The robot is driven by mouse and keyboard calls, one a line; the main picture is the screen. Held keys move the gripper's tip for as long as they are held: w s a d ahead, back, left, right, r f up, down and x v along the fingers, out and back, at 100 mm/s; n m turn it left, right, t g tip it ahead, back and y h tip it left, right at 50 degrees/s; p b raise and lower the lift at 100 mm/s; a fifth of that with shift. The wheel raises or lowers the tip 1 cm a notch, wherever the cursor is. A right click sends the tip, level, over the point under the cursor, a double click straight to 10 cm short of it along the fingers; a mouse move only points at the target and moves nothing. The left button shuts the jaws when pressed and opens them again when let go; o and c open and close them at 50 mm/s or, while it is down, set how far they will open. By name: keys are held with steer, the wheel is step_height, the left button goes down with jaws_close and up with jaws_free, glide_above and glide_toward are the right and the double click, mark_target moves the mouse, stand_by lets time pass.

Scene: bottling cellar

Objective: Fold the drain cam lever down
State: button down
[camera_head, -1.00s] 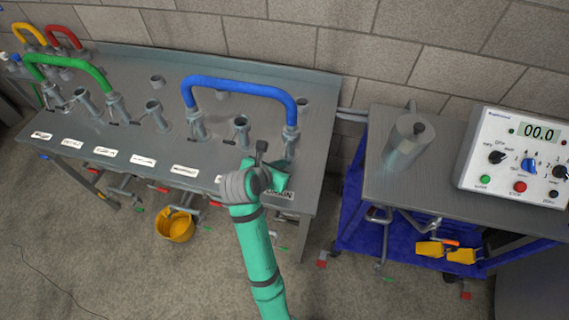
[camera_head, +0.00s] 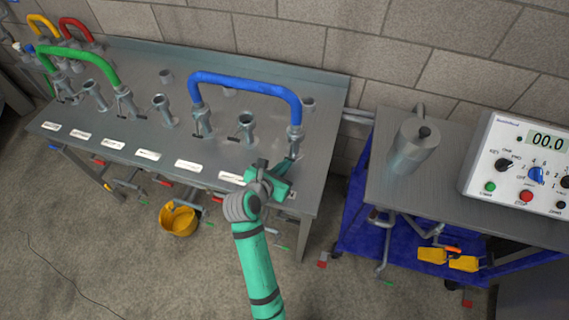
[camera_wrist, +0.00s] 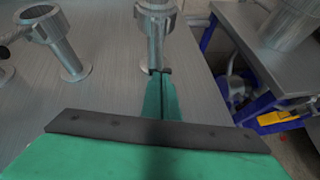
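The drain fitting (camera_head: 296,136) is the grey upright stub at the right end of the bench, with the right end of the blue hose (camera_head: 245,82) on it. It also shows at the top of the wrist view (camera_wrist: 157,20). Its cam lever (camera_wrist: 158,71) hangs on the near side, with a small dark crossbar at its lower end. My gripper (camera_head: 287,174) is in front of this fitting, low over the bench edge. In the wrist view its fingers (camera_wrist: 161,84) are together, with only a thin dark line between them, and their tips are at the crossbar. Whether they touch it is unclear.
Other stubs with levers, such as the middle one (camera_head: 246,124), stand left along the bench (camera_head: 185,140). A green hose (camera_head: 82,58) arches at left. A side table (camera_head: 385,190) with a grey canister (camera_head: 412,148) and control box (camera_head: 520,165) stands right. A yellow bucket (camera_head: 180,218) is below.

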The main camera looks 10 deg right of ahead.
steer(key=shift+r, duration=0.8)
steer(key=shift+s+a, duration=0.1)
steer(key=shift+a, duration=0.1)
steer(key=s+f+v, duration=0.1)
steer(key=f+v, duration=0.1)
steer(key=v, duration=1.1)
steer(key=shift+a, duration=0.3)
